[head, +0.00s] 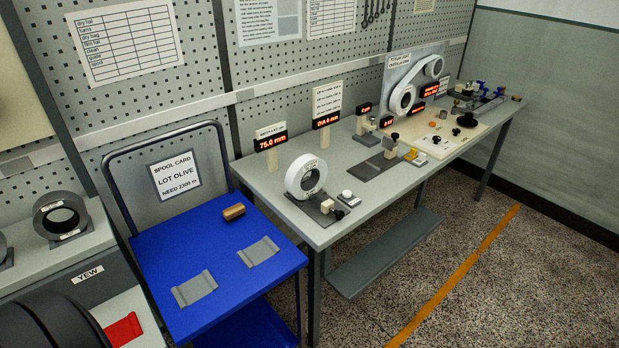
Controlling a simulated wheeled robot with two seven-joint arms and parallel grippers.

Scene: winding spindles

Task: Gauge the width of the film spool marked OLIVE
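A white spool (306,177) stands upright on a dark plate (318,208) at the near left end of the grey workbench. Print shows on the spool's rim, but it is too small to read, so I cannot tell whether it says OLIVE. A red-lit display (272,142) behind it reads 75.0 mm. A card (175,175) on the blue cart's back reads SPOOL CARD, LOT OLIVE. A second display (327,120) reads DIA 0 mm. Neither of my grippers is in view.
The blue cart (222,283) carries a small brown cylinder (233,213) and two grey cradles (194,288) (258,252). A dark grey spool (60,215) stands on the left cabinet labelled YEW. More devices crowd the bench's far half. Floor to the right is free.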

